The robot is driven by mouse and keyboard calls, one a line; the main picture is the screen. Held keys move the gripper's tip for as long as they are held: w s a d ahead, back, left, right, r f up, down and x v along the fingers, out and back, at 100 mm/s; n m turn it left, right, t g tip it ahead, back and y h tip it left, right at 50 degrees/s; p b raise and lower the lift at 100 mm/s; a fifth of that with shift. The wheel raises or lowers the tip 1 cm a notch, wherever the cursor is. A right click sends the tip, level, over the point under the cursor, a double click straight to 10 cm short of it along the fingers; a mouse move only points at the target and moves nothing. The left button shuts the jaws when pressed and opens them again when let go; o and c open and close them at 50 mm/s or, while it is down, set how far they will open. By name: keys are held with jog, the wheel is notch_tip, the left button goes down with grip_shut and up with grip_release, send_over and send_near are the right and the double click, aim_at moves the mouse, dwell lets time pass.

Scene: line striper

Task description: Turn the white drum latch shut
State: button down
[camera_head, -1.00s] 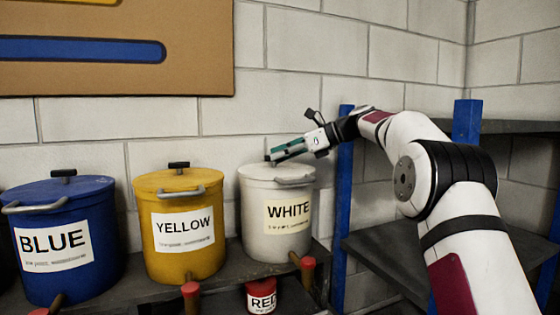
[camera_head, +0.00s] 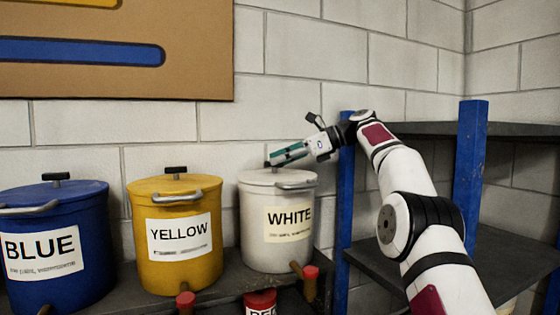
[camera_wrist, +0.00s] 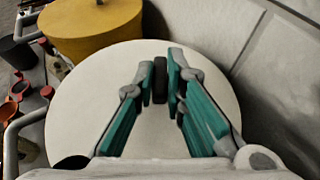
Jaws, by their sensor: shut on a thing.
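The white drum (camera_head: 275,235) stands on a dark shelf, with a "WHITE" label and a silver bar handle at its front. Its latch, a small black piece, stands on the middle of the pale lid (camera_head: 260,179). In the wrist view the black latch (camera_wrist: 160,82) lies between my two teal fingers, its long side running up the picture. My gripper (camera_wrist: 160,75) is shut on this latch, from above and to the right in the head view (camera_head: 270,161). The fingers hide most of the latch in the head view.
The yellow drum (camera_head: 178,260) and blue drum (camera_head: 55,275) stand to the left, each with a black latch on top. A blue shelf post (camera_head: 345,200) is close to the right. A red can (camera_head: 260,300) is below. The block wall is close behind.

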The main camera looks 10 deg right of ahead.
jog(key=shift+d+f, duration=0.15)
jog(key=shift+f, duration=0.05)
jog(key=c, duration=1.6)
grip_release()
jog(key=shift+c, duration=0.2)
jog(key=shift+a+r+m+p, duration=0.2)
jog(key=shift+r+m+p, duration=0.15)
jog(key=shift+p, duration=0.2)
jog(key=shift+s+m+t+h+p, duration=0.15)
jog(key=shift+m+t+h+p, duration=0.15)
jog(key=shift+t+p, duration=0.35)
